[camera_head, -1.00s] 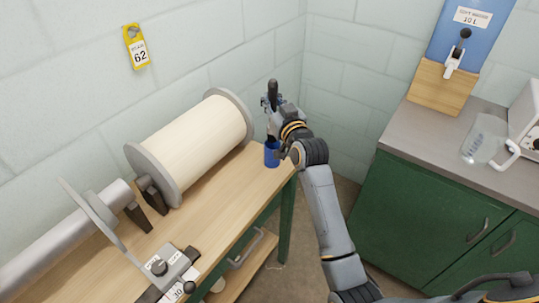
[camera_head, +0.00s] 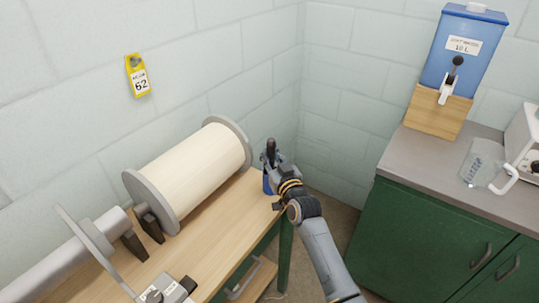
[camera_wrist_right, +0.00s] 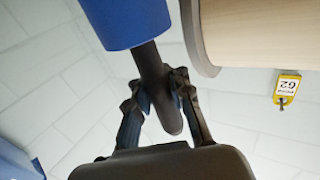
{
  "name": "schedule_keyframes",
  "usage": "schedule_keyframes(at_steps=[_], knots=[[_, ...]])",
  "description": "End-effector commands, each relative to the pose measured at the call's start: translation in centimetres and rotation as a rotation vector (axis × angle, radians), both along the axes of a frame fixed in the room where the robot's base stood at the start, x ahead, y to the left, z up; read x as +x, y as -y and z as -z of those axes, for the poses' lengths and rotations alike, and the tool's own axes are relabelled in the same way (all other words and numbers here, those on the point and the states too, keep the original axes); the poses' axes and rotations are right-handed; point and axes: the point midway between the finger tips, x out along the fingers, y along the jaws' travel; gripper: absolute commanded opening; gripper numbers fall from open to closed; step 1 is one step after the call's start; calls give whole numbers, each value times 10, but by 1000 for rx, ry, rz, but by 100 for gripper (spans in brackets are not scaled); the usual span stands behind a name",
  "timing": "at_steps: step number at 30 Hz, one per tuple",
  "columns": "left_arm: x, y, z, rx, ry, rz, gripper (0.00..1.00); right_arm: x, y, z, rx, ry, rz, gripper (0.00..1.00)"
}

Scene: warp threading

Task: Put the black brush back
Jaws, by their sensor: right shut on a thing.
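The black brush (camera_head: 271,147) stands roughly upright at the far right end of the wooden bench. My right gripper (camera_head: 271,164) is shut on its handle, just above the blue cup (camera_head: 267,185). The right wrist view, turned upside down, shows the brush handle (camera_wrist_right: 153,65) running into the blue cup (camera_wrist_right: 125,22), with the fingers of my right gripper (camera_wrist_right: 160,90) on either side of the handle. The brush's lower end is hidden by the cup. My left gripper is not in view.
A large spool of cream thread (camera_head: 195,172) lies on the bench (camera_head: 212,222), close left of the cup. A green cabinet (camera_head: 430,235) with a grey top stands at the right, holding a clear jug (camera_head: 480,168) and a blue water dispenser (camera_head: 463,50).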

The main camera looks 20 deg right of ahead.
Motion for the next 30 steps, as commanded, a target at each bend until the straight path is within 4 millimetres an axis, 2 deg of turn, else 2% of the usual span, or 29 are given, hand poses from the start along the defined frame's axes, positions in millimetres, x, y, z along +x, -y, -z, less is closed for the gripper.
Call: schedule_keyframes(at_steps=[1, 2, 5, 6, 16, 19, 23, 30], knots=[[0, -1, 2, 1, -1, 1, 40, 0, 0, 2, -1, 0, 0, 0], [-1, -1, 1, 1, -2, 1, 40, 0, 0, 2, 0, 0, 0, 19], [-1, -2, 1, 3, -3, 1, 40, 0, 0, 1, 0, 0, 0, 39], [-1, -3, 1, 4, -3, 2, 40, 0, 0, 1, 0, 0, 0, 43], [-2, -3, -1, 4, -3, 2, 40, 0, 0, -2, 0, 0, 0, 43], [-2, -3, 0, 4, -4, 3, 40, -8, 1, 0, 0, -1, 0, 43], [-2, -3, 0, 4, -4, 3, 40, -28, 2, 1, 0, -1, 0, 43], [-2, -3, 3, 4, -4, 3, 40, -78, 6, 2, -1, -2, -1, 43]])
